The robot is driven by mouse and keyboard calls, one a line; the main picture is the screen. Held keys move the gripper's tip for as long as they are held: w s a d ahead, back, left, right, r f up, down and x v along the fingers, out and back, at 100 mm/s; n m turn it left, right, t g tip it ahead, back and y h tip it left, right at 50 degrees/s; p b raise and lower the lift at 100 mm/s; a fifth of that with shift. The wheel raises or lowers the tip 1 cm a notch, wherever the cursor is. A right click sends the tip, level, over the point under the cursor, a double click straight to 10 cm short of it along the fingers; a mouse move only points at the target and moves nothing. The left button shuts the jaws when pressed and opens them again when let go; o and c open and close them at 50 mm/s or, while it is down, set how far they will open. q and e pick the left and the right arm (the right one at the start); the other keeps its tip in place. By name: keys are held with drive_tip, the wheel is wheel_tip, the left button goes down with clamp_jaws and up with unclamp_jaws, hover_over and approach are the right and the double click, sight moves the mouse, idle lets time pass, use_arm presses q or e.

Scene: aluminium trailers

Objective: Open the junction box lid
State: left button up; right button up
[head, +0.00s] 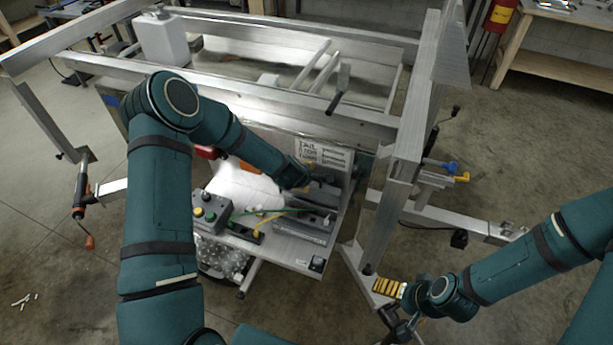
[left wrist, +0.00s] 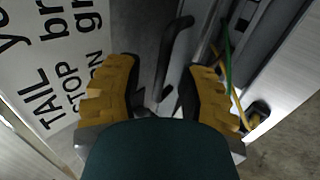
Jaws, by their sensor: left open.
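A grey box-like unit (head: 303,232), which looks like the junction box, sits on the small metal shelf beside the trailer frame. Green and yellow wires run to it. My left gripper (left wrist: 160,95) is open, its two yellow-padded fingers apart. In the head view it is mostly hidden beyond my left wrist, over the back of the unit. In the left wrist view, a dark bent handle-like bar (left wrist: 172,55) shows between and beyond the fingers; I cannot tell whether they touch it. The lid's state is unclear. My right gripper (head: 390,300) is low, right of the shelf, with no object visible in it.
A label sheet (head: 324,156) with wiring text stands behind the unit. A grey button box (head: 210,211) sits at the shelf's left. An upright aluminium post (head: 405,150) stands between the shelf and my right arm.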

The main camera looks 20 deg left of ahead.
use_arm(q)
drive_tip(key=v, duration=1.1)
drive_tip(key=shift+r, duration=0.25)
drive_tip(key=s+d+f+m+g+h+b, duration=0.2)
drive_tip(key=s+d+f+m+b, duration=0.3)
drive_tip(key=s+f+m, duration=0.3)
drive_tip(key=s+d+f+m+g+h+b, duration=0.1)
drive_tip(key=s+d+f+m+g+b, duration=0.3)
drive_tip(key=s+d+f+m, duration=0.3)
drive_tip(key=s+f, duration=0.5)
drive_tip(key=f, duration=0.2)
drive_tip(key=shift+s+m+h+b, duration=0.35)
drive_tip(key=shift+s+m+h, duration=0.05)
